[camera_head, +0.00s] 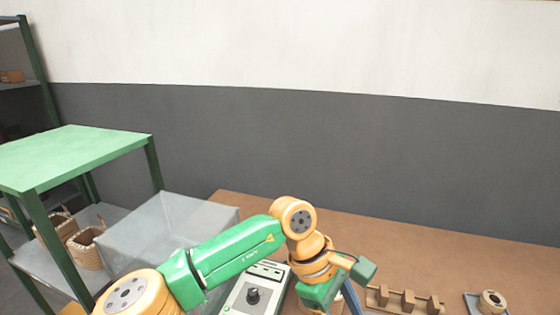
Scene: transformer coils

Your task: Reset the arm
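My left arm, green and orange, comes in from the lower left and reaches over the brown table (420,243). Its wrist end (322,292) hangs down near the bottom edge of the picture, right of a grey control box (256,291) with a black knob. The fingertips cannot be made out, so I cannot tell whether the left gripper is open, shut or holding anything. My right arm and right gripper are not in view.
A clear box (165,225) stands left of the control box, partly behind my arm. A wooden notched rack (400,300) and a coil-like ring (491,301) on a small tray lie to the right. A green-topped shelf (75,153) with baskets stands at left.

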